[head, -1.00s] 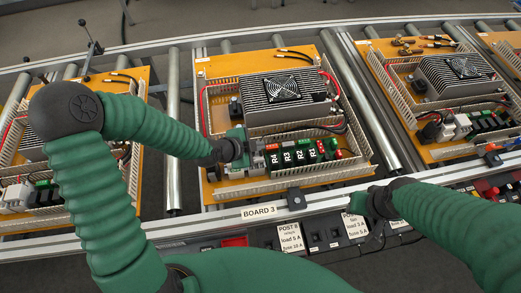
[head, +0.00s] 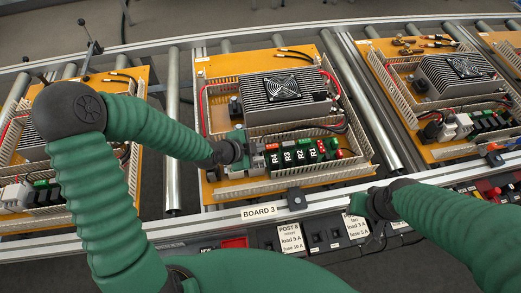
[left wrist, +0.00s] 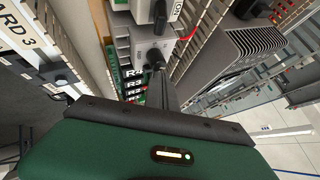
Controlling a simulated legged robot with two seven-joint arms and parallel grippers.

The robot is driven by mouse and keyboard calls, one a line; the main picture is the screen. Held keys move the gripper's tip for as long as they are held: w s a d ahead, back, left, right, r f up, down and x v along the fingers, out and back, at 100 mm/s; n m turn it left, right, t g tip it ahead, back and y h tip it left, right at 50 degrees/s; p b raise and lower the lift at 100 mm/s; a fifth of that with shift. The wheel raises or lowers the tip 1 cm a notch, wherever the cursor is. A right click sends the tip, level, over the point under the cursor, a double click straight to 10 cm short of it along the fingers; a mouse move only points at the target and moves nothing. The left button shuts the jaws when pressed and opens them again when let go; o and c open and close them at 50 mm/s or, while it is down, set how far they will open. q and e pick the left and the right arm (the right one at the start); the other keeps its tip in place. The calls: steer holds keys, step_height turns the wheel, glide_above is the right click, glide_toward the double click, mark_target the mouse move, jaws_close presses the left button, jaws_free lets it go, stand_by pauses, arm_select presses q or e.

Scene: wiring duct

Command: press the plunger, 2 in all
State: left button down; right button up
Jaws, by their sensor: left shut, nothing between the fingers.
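My left gripper (head: 246,150) is shut and reaches over the left end of the relay row on the middle board (head: 210,188). In the left wrist view its dark fingertips (left wrist: 158,68) point at a grey module (left wrist: 142,48) with a dark round spot at the fingertips. I take this spot to be the plunger; the fingertips cover part of it, and I cannot tell whether they touch it. A light grey module with a black knob (left wrist: 160,16) sits beyond it. My right gripper (head: 368,204) is by the front rail, its jaws unclear.
A finned heatsink with a fan (head: 284,88) rises behind. Slotted duct walls (head: 205,110) edge the board. Other boards stand left and right (head: 440,85) on the rollers.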

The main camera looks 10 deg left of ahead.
arm_select(q)
steer(key=shift+f, duration=0.3)
steer(key=shift+r, duration=0.1)
stand_by(0.3)
steer(key=shift+r+p, duration=0.7)
steer(key=shift+r, duration=0.2)
step_height(320, 180, up, 5)
steer(key=p, duration=0.4)
steer(key=shift+p, duration=0.3)
stand_by(1.9)
